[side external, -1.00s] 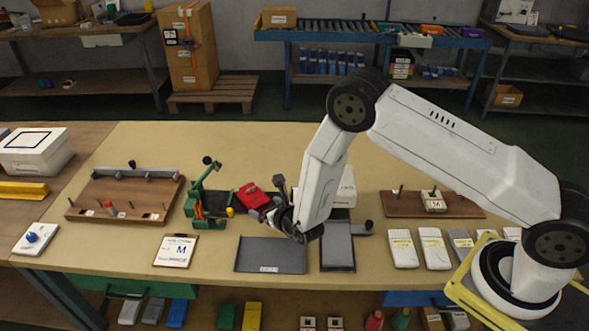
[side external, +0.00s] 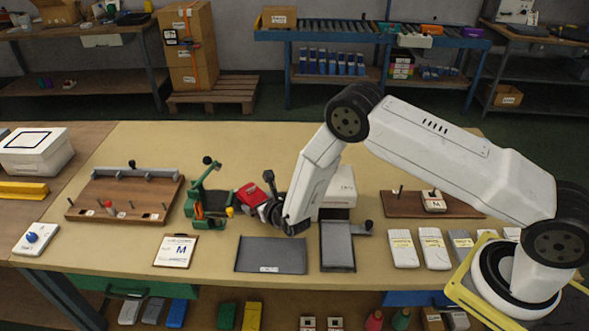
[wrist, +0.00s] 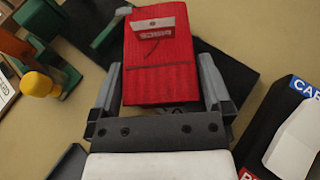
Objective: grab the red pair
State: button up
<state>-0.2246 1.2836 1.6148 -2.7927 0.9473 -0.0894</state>
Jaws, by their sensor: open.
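The red pair (wrist: 155,62) is a flat red knitted bundle with a pale paper label across its upper part. In the wrist view it lies between the two grey fingers of my gripper (wrist: 160,72), one finger on each side. The fingers are open, with a narrow gap at the left and a wider one at the right. In the side view the red pair (side external: 251,195) shows just left of my gripper (side external: 267,203), which partly hides it. A dark flat surface (wrist: 228,66) shows under or behind the pair.
A green machine with a yellow knob (side external: 230,211) stands close left of the red pair. A black box with blue and red labels (wrist: 281,108) is close at right in the wrist view.

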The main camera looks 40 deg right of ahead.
jog(key=c, duration=1.1)
jog(key=shift+r, duration=0.25)
jog(key=shift+r, duration=0.85)
jog(key=s+d+r, duration=0.1)
jog(key=s+r, duration=1)
jog(key=s, duration=0.3)
jog(key=shift+d, duration=0.3)
jog(key=shift+w, duration=0.1)
